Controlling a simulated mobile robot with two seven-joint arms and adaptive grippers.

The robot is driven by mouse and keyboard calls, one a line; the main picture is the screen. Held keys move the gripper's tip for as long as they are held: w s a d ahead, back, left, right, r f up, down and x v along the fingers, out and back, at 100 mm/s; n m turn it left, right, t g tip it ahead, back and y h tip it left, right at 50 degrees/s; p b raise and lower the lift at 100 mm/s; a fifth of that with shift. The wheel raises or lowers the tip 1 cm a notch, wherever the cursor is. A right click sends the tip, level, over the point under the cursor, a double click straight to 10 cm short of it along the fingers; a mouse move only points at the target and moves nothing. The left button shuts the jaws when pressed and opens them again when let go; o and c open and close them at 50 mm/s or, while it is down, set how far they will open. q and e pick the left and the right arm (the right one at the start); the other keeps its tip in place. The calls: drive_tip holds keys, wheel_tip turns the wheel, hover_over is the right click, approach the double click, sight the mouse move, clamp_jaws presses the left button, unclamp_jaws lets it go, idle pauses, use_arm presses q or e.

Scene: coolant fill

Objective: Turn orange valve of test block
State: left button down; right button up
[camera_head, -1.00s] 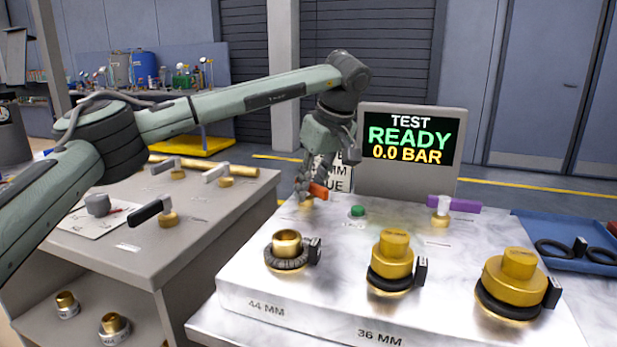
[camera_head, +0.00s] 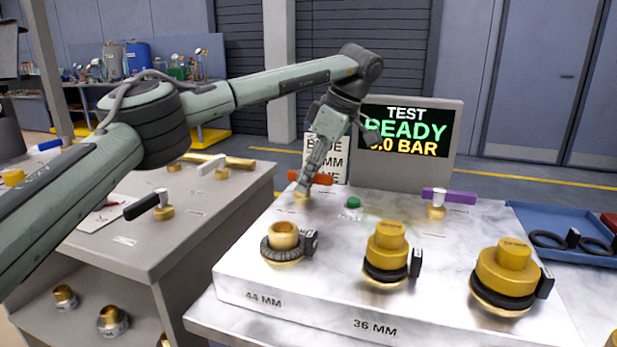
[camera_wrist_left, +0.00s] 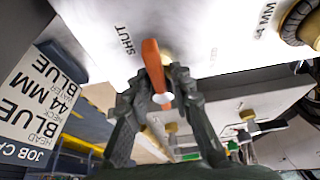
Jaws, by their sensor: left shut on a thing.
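The orange valve handle (camera_head: 322,179) sits at the back left of the marble-topped test block (camera_head: 240,262). It lies roughly left-right in the head view, like the purple handle (camera_head: 452,195). In the left wrist view the orange handle (camera_wrist_left: 152,58) stands between the fingers, beside the word SHUT. My left gripper (camera_head: 303,190) is shut on the orange valve, and its fingers (camera_wrist_left: 155,88) partly hide the valve's stem. The test screen (camera_head: 405,132) shows TEST READY and a BAR reading partly hidden by my wrist. My right gripper is not in view.
Brass fittings with dark collars (camera_head: 283,240), (camera_head: 388,250), (camera_head: 507,275) stand at the front of the block. A green button (camera_head: 353,202) is close right of my gripper. A job card (camera_head: 325,150) stands behind. A grey bench (camera_head: 215,215) with other valves is left.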

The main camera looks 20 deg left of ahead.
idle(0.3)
use_arm(q)
drive_tip(key=c, duration=1.3)
unclamp_jaws()
drive_tip(key=v, duration=1.2)
drive_tip(key=shift+r, duration=0.1)
drive_tip(key=shift+s, duration=0.1)
